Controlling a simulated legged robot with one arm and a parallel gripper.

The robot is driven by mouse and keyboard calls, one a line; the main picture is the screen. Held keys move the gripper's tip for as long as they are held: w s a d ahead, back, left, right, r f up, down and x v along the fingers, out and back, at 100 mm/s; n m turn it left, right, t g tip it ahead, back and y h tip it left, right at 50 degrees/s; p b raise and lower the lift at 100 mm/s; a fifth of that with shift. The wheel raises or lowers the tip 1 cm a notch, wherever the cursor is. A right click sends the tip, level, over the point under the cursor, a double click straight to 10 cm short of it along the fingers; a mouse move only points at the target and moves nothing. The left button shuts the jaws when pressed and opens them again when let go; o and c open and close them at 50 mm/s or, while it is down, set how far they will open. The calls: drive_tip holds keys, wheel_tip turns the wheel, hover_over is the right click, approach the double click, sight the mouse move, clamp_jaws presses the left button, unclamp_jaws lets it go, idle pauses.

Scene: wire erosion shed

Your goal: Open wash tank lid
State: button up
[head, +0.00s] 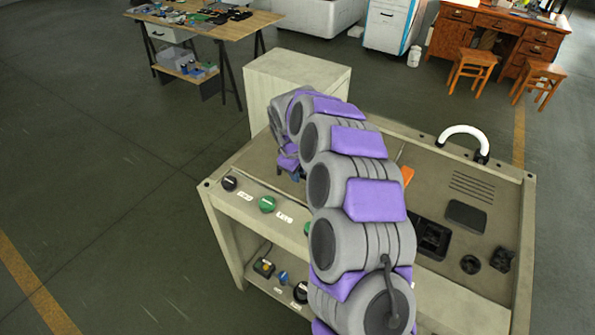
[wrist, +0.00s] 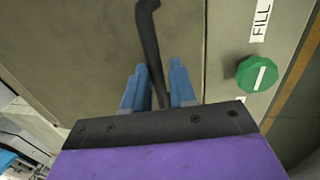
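The wash tank lid (wrist: 60,35) is a flat, grey-beige panel filling the upper left of the wrist view, and it lies closed. A dark bar handle (wrist: 149,38) with a bent top end rises from it. My gripper (wrist: 160,75) has its two blue fingers on either side of the bar, with a small gap showing on the right, so it looks open around it. In the head view, the lid (head: 257,160) is at the left of the grey bench top, and my gripper (head: 289,167) is low over it. My arm hides much of the lid and the handle there.
A green FILL knob (wrist: 258,74) is right of the lid seam. Black (head: 229,183) and green (head: 267,204) knobs line the bench front. A pale cabinet (head: 300,78) stands close behind. A white curved hose (head: 462,133) rises at back right. The floor at left is clear.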

drive_tip(key=shift+d, duration=0.55)
clamp_jaws()
drive_tip(key=shift+a, duration=0.1)
drive_tip(key=shift+r, duration=0.1)
